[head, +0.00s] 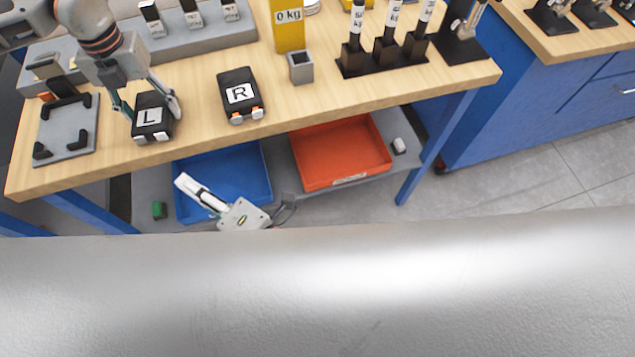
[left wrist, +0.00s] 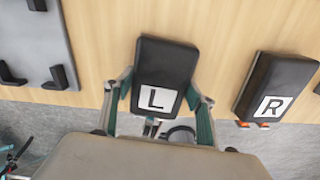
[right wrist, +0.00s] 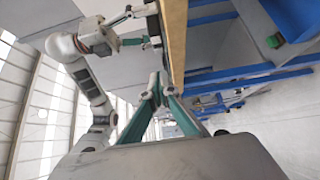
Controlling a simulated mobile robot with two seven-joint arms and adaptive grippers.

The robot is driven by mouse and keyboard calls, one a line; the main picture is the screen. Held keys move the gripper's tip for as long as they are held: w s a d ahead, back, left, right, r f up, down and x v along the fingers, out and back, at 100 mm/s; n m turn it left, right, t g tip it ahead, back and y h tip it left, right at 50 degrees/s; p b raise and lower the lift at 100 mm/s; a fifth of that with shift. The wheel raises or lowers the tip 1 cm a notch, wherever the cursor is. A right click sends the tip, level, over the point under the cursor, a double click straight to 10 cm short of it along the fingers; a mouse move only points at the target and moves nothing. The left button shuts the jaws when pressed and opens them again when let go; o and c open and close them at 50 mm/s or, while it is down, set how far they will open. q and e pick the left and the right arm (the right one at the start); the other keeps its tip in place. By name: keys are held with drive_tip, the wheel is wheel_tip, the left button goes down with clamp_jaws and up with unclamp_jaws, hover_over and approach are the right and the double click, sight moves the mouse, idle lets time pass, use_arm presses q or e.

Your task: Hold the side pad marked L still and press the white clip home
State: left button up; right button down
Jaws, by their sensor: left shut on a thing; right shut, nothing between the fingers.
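The black side pad with a white L label (head: 153,122) lies near the table's front edge. My left gripper (head: 146,106) is shut on it, with one finger on each side; the left wrist view also shows the pad (left wrist: 165,75) between the fingers. White clip parts (head: 161,134) show at its front edge; how deep they sit is too small to tell. My right gripper (head: 183,184) is shut and empty, in front of and apart from the table edge; its fingertips (right wrist: 160,88) meet in the right wrist view.
A black pad marked R (head: 239,93) with orange clips lies to the right. A grey plate with black corner brackets (head: 68,140) lies to the left. Behind are a grey open cup (head: 300,67) and a yellow 0 kg block (head: 288,30). Blue (head: 250,165) and red (head: 340,150) bins sit below the table.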

use_arm(q)
drive_tip(key=shift+f, duration=0.1)
drive_tip(key=shift+w, duration=0.1)
use_arm(e)
drive_tip(key=w+d+f+m+h, duration=0.2)
drive_tip(key=d+f+m, duration=0.3)
drive_tip(key=d, duration=0.3)
drive_tip(key=w+d+f+m+h, duration=0.2)
drive_tip(key=d+f+m, duration=0.3)
drive_tip(key=d, duration=0.3)
drive_tip(key=w+d+f+m+t+h, duration=0.1)
drive_tip(key=w+d+f+m+h, duration=0.1)
drive_tip(key=d+f+m, duration=0.3)
drive_tip(key=d+h, duration=0.1)
drive_tip(key=d, duration=0.2)
drive_tip(key=shift+m+h, duration=0.4)
drive_tip(key=shift+w, duration=0.1)
use_arm(q)
drive_tip(key=o, duration=1.5)
drive_tip(key=shift+c, duration=0.2)
wheel_tip(320, 180, up, 12)
